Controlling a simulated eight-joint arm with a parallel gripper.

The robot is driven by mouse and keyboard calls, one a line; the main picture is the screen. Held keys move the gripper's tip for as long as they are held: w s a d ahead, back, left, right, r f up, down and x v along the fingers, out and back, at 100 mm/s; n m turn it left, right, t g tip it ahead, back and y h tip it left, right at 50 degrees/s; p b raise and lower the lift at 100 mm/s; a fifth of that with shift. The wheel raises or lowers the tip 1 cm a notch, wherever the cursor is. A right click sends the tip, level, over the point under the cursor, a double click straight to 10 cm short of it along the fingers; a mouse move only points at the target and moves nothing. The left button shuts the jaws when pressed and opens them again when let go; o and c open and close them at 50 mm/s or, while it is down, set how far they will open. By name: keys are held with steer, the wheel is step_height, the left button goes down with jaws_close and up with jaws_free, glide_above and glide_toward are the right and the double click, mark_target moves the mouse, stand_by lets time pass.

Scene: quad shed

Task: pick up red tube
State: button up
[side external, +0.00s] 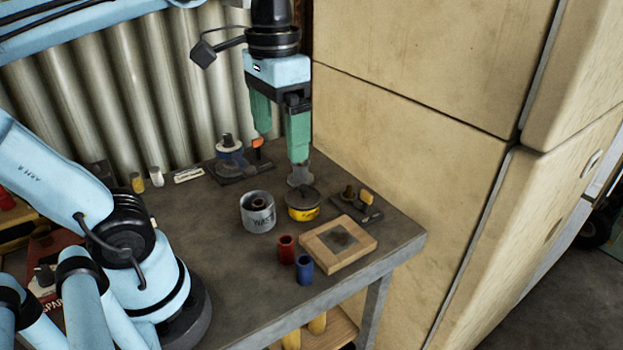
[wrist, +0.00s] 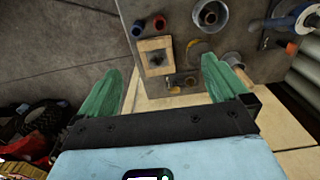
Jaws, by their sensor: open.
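The red tube (side external: 287,249) stands upright on the grey workbench (side external: 232,300), just left of the blue tube (side external: 305,270). In the wrist view the red tube (wrist: 159,22) is small, near the top, with the blue tube (wrist: 138,28) beside it on the left. My gripper (side external: 280,147) hangs above the back of the bench with its two green fingers spread and nothing between them. In the side view it is above and behind the red tube, well apart from it. The wrist view also shows the open fingers (wrist: 162,68).
A wooden block with a dark square (side external: 338,243) lies right of the tubes. A grey cup marked WASTE (side external: 258,219) and a yellow-and-black tin (side external: 303,208) stand behind them. A tan cabinet (side external: 420,100) borders the bench.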

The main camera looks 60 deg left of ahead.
steer(key=w+f+t, duration=0.1)
steer(key=f+t, duration=0.1)
steer(key=f, duration=0.1)
steer(key=w+f+t, duration=0.2)
steer(key=f, duration=0.2)
steer(key=w+f+t, duration=0.2)
steer(key=f, duration=0.1)
steer(key=shift+d+f+t, duration=0.1)
steer(key=shift+f+t, duration=0.2)
steer(key=shift+f, duration=0.1)
steer(key=shift+c, duration=0.2)
steer(key=shift+f+t, duration=0.25)
steer(key=shift+t, duration=0.05)
steer(key=c, duration=0.4)
steer(key=shift+w, duration=0.1)
steer(key=c, duration=0.6)
steer(key=n+g, duration=0.5)
steer(key=g, duration=0.2)
glide_above(287, 250)
steer(key=a, duration=0.1)
steer(key=f, duration=0.1)
steer(key=shift+w+a+f, duration=0.1)
steer(key=shift+w+f, duration=0.1)
steer(key=shift+f, duration=2.75)
steer(key=shift+w+a+f, duration=0.1)
steer(key=shift+w+f, duration=0.05)
steer(key=shift+f, duration=2.75)
